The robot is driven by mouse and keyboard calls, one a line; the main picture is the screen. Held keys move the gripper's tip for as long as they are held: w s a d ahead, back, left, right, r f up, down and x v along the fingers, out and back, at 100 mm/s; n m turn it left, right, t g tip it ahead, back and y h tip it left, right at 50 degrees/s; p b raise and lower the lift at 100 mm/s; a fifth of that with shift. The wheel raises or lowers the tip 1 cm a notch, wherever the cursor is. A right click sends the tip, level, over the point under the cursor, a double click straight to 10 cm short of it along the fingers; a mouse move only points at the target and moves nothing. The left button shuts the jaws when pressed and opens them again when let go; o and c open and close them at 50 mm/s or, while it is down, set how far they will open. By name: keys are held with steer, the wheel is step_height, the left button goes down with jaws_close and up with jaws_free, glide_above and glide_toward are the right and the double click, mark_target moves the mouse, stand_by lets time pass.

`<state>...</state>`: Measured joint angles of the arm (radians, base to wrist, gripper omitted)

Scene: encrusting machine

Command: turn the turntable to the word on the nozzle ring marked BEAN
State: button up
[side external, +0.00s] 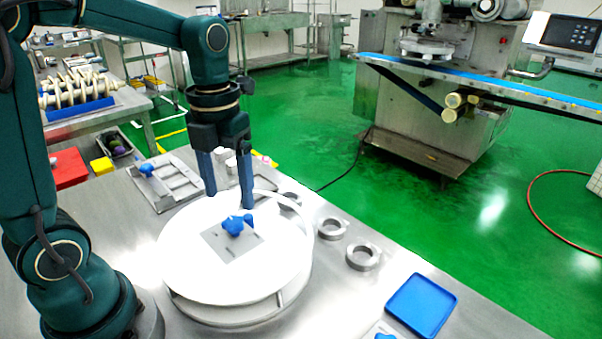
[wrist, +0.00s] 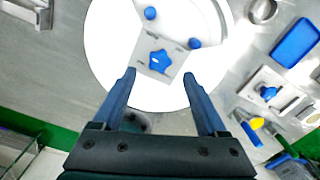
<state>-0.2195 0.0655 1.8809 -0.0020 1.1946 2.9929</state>
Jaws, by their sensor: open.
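The white round turntable (side external: 185,245) stands on the steel table. In the wrist view the turntable (wrist: 108,45) fills the upper middle. A grey square plate (side external: 217,242) with small dark marks lies on it, and a blue star-shaped knob (side external: 232,227) sits on the plate. The knob (wrist: 160,64) shows between my fingers in the wrist view. My gripper (side external: 228,198) is open, fingers pointing down over the turntable's far side, apart from the knob. Steel rings (side external: 362,257) stand right of the turntable. I cannot read the word BEAN anywhere.
A blue tray (side external: 421,305) lies at the table's front right. A metal fixture with a blue knob (side external: 147,170) stands behind the turntable. Bare table lies between the rings and the tray.

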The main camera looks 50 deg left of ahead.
mark_target(233, 220)
steer(key=n, duration=0.3)
steer(key=shift+n, duration=0.4)
steer(key=n, duration=0.3)
steer(key=shift+f, duration=2.65)
jaws_close()
steer(key=shift+r, duration=0.1)
